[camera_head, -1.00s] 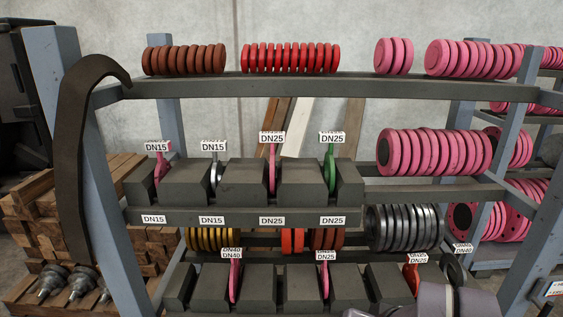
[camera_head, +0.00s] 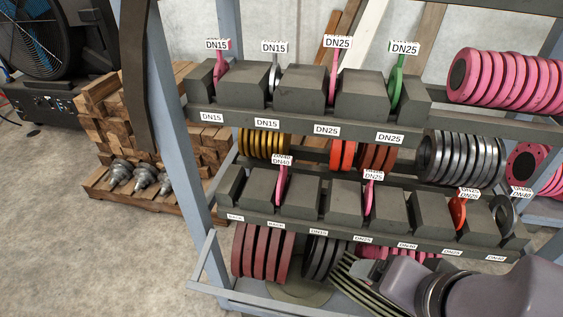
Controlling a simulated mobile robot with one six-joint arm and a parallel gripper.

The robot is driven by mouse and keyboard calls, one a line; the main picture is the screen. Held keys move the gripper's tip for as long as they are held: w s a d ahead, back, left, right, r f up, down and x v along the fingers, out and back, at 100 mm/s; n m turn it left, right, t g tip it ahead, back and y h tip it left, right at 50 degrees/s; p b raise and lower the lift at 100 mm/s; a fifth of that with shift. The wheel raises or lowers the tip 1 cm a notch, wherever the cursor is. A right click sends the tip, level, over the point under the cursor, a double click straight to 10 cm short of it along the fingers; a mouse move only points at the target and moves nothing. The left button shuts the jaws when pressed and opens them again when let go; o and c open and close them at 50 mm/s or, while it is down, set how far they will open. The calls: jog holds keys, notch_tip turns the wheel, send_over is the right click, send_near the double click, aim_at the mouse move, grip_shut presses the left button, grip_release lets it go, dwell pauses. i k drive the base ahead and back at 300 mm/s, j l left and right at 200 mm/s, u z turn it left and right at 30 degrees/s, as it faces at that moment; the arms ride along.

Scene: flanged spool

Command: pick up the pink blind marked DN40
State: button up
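The pink blind marked DN40 (camera_head: 281,188) stands upright on edge in a slot between dark grey blocks on the lower block row, left of centre. White DN40 tags (camera_head: 281,161) sit at its top, one partly behind the other. Its lower part is hidden between the blocks. A similar pink blind tagged DN25 (camera_head: 369,198) stands further right in the same row.
The upper block row holds pink, silver and green blinds (camera_head: 396,85) tagged DN15 and DN25. An orange-red blind (camera_head: 459,212) stands right in the lower row. A blue-grey upright (camera_head: 180,130) bounds the rack's left side. Dark red discs (camera_head: 262,252) sit below. Floor at left is clear.

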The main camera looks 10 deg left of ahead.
aim_at(284, 160)
jog(key=u, duration=0.75)
jog(key=i+j+z, duration=0.2)
jog(key=j+z, duration=0.25)
jog(key=i+j+z, duration=0.15)
jog(key=j+z, duration=0.35)
jog(key=j, duration=0.15)
jog(key=j+z, duration=0.45)
jog(key=j, duration=0.15)
jog(key=k+j+z, duration=0.1)
jog(key=j+z, duration=0.4)
jog(key=j, duration=0.15)
